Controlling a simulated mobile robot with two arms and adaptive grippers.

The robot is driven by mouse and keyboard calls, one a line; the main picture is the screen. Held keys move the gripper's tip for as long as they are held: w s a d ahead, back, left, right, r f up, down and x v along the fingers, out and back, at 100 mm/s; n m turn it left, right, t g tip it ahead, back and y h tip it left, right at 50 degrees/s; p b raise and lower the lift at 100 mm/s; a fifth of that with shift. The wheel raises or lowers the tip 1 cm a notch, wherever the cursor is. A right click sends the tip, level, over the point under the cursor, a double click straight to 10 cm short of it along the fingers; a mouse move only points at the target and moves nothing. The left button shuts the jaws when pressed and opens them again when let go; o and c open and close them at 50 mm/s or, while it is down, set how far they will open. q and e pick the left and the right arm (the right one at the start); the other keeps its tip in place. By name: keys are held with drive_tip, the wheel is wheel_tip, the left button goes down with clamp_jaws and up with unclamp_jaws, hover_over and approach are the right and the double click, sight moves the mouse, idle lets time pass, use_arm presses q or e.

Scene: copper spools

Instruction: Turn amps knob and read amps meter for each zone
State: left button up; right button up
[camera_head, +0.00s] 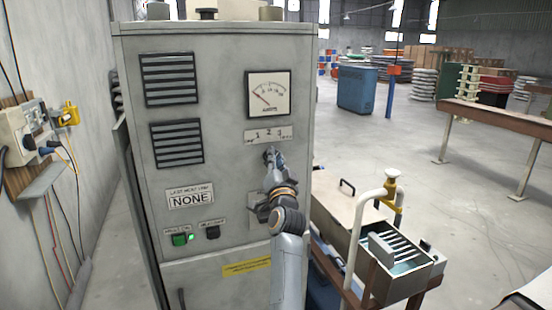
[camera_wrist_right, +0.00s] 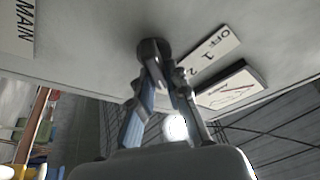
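The amps meter (camera_head: 268,95) is a square dial with a black frame on the grey cabinet's front; its red needle lies toward the left, low end. Below it is the zone label plate (camera_head: 268,135) with 1, 2, 3; in the wrist view the plate (camera_wrist_right: 212,55) also shows OFF. The dark round amps knob (camera_wrist_right: 152,46) is on the panel beside the plate; in the head view my gripper hides it. My right gripper (camera_head: 270,155) reaches the panel just under the plate. In the wrist view its fingertips (camera_wrist_right: 155,66) close together on the knob. My left gripper is not in view.
The grey cabinet (camera_head: 225,80) has vents, a NONE sign (camera_head: 190,199), a green-lit switch (camera_head: 180,239) and a black switch (camera_head: 212,232). A bench with pipe and slotted tray (camera_head: 405,265) stands close on the right. A wall with cables is on the left.

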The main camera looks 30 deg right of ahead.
drive_tip(key=o, duration=0.3)
drive_tip(key=shift+w, duration=0.15)
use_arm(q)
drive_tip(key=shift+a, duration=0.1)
use_arm(e)
drive_tip(key=shift+f, duration=0.1)
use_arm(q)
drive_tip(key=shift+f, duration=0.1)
